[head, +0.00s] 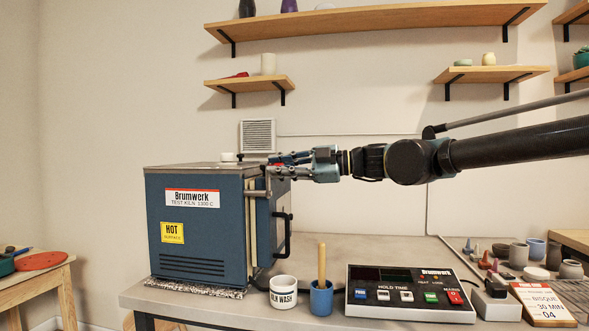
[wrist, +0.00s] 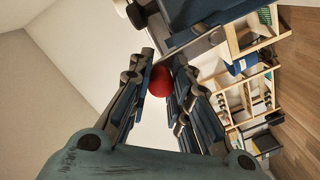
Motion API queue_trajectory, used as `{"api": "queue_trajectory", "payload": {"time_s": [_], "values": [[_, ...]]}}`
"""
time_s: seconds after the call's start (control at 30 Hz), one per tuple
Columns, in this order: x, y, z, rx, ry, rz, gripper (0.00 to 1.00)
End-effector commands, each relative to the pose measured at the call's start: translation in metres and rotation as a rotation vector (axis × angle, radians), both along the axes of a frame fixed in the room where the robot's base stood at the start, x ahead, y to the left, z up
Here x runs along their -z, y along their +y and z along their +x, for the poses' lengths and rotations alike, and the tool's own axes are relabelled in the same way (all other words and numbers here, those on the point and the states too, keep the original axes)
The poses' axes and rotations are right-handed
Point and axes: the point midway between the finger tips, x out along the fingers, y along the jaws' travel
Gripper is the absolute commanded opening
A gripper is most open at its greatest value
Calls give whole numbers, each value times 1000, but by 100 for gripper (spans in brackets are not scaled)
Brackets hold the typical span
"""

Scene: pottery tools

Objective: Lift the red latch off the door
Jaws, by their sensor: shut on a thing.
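The blue kiln (head: 205,235) stands on the bench at left, and its door (head: 268,225) with a dark handle (head: 287,236) is on its right side. The door looks shut or nearly so. My gripper (head: 283,163) reaches in from the right at the height of the kiln's top, by the door's upper edge. In the wrist view the red latch (wrist: 160,81) sits between the fingertips of my gripper (wrist: 161,84), which is shut on it. In the head view the fingers mostly hide the latch. I cannot tell whether it still touches the door.
A white cup (head: 284,294), a blue cup (head: 321,298) with a wooden stick, and a controller box (head: 410,293) stand on the bench in front. Small pots and a card (head: 543,303) are at right. Wall shelves (head: 375,22) are above. The bench behind the controller is clear.

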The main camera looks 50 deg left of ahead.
Motion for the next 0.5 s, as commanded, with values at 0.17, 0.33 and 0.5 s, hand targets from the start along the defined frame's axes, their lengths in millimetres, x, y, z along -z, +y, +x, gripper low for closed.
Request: {"api": "queue_trajectory", "payload": {"time_s": [0.17,0.33,0.5], "values": [[1,0,-5,-8,-9,5,0],[1,0,-6,-8,-9,5,0],[1,0,-6,-8,-9,5,27]]}}
